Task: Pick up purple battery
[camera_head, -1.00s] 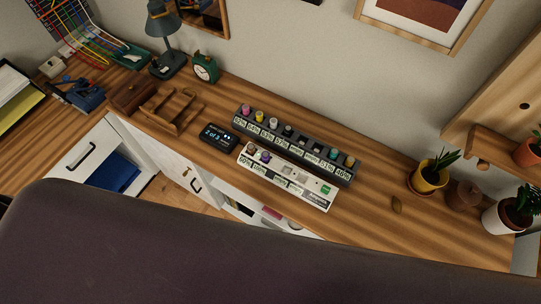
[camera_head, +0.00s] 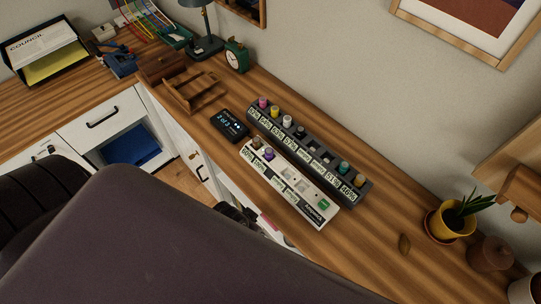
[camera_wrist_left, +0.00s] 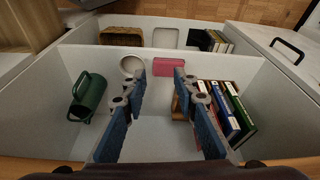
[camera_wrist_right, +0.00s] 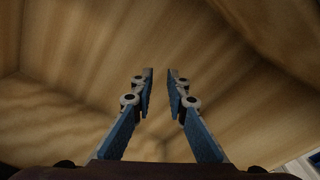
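The purple battery (camera_head: 269,154) stands upright in the white rack (camera_head: 310,211) on the desk, in the second slot from the left, beside a brownish battery (camera_head: 257,142). My left gripper (camera_wrist_left: 160,74) is open and empty in the left wrist view, over shelf compartments. My right gripper (camera_wrist_right: 161,73) is open and empty in the right wrist view, facing a plain wooden surface. Neither gripper shows in the head view, and the battery shows in neither wrist view.
A dark rack (camera_head: 361,193) with several coloured batteries stands behind the white one. A small black display (camera_head: 229,125) lies left of them. A yellow plant pot (camera_head: 452,224) stands to the right.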

